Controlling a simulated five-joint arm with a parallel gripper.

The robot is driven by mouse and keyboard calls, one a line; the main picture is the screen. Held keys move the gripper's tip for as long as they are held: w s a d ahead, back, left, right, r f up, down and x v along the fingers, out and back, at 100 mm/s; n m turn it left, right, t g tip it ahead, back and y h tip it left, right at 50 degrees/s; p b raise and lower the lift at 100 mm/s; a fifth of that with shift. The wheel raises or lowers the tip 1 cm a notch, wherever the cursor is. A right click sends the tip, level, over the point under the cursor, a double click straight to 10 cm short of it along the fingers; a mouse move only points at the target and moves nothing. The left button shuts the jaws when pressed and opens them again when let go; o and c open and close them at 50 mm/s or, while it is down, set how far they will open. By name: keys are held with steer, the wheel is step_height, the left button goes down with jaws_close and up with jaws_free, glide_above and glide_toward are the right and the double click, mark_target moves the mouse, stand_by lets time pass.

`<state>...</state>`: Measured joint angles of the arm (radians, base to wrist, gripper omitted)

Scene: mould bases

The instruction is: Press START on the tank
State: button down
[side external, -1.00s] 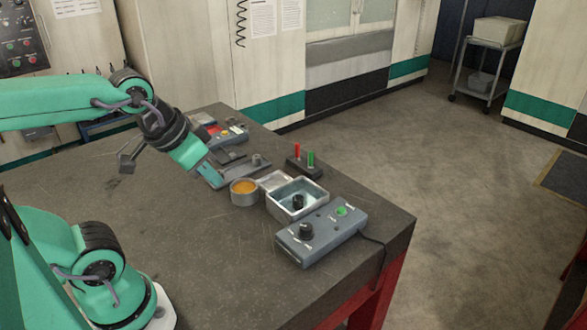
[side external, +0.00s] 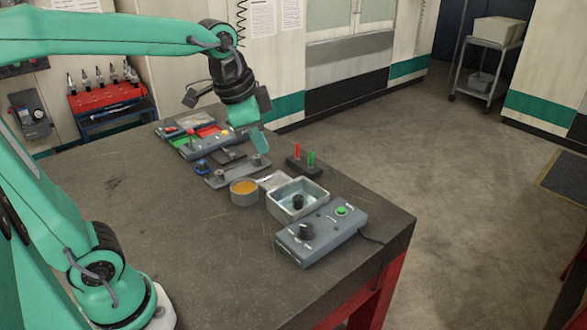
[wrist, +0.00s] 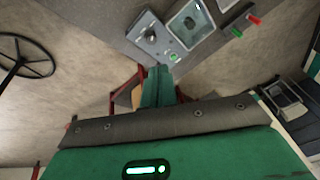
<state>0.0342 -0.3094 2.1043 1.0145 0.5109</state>
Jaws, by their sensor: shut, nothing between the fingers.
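The tank (side external: 273,211) is an open metal box with clear liquid and a dark round part inside. In front of it is a grey control box (side external: 290,253) with a black knob (side external: 306,231) and a green button (side external: 342,211); its label is too small to read. The control box (wrist: 143,33) and tank (wrist: 173,22) also show at the top of the wrist view. My gripper (side external: 265,150) is shut and empty, pointing down. It is in the air behind the tank in the side view, apart from the button.
A dark block with red and green pegs (side external: 304,163) stands behind the tank. An orange-filled round tin (side external: 244,192) is left of the tank. A grey fixture (side external: 230,176) and coloured boxes lie farther back. The table's front left is clear.

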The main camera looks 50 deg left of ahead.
steer(key=w+d+f+m+g, duration=0.2)
steer(key=w+m, duration=0.4)
steer(key=w, duration=0.4)
steer(key=m+g, duration=0.1)
steer(key=m, duration=0.5)
glide_above(341, 210)
step_height(341, 210, down, 7)
steer(key=shift+s, duration=0.15)
steer(key=shift+f, duration=0.15)
steer(key=f, duration=1.4)
steer(key=shift+w, duration=0.25)
